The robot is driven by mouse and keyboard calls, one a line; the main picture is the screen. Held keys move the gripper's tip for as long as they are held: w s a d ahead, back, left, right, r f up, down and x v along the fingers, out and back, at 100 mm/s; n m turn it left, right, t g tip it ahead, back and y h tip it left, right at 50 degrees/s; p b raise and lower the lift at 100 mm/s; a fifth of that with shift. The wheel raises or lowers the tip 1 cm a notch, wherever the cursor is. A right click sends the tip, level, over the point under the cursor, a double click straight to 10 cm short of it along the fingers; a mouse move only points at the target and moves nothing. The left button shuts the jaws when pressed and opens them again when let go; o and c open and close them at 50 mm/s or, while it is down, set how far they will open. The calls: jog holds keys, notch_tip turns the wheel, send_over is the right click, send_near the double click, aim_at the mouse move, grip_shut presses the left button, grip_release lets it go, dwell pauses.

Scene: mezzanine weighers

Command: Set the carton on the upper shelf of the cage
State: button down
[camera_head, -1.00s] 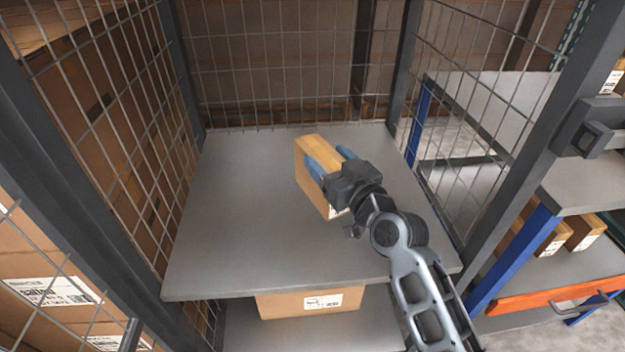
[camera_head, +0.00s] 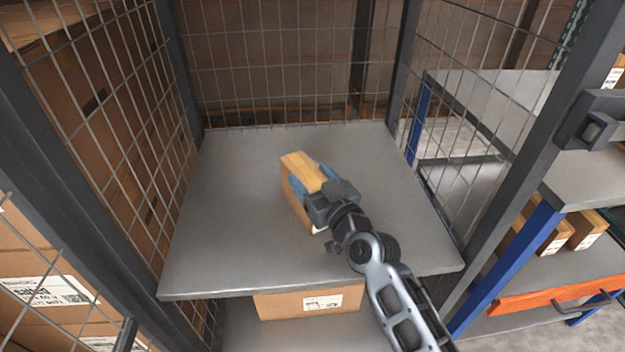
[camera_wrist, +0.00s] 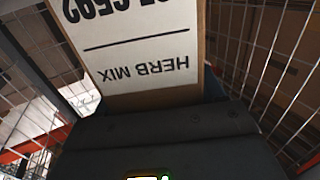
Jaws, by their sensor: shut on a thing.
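The carton (camera_head: 301,171) is a tan box at the upper shelf (camera_head: 220,220) of the wire cage, near the shelf's middle. My gripper (camera_head: 314,184), with blue fingers, is shut on it from the near right side. I cannot tell for sure whether the carton's base touches the shelf. In the wrist view the carton's white label (camera_wrist: 140,45) reads "HERB MIX" upside down and fills the top middle. The carton's lower near edge is partly hidden by my gripper.
Wire mesh walls (camera_head: 290,80) enclose the shelf at left, back and right. Another box (camera_head: 310,303) sits on the level below. A rack with small boxes (camera_head: 587,230) stands to the right. The shelf is bare around the carton.

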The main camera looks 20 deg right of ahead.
jog(key=shift+c, duration=0.7)
grip_release()
jog(key=shift+f, duration=0.1)
jog(key=shift+r, duration=0.2)
jog(key=s+d+b, duration=0.1)
jog(key=s, duration=1.1)
jog(key=shift+f, duration=0.1)
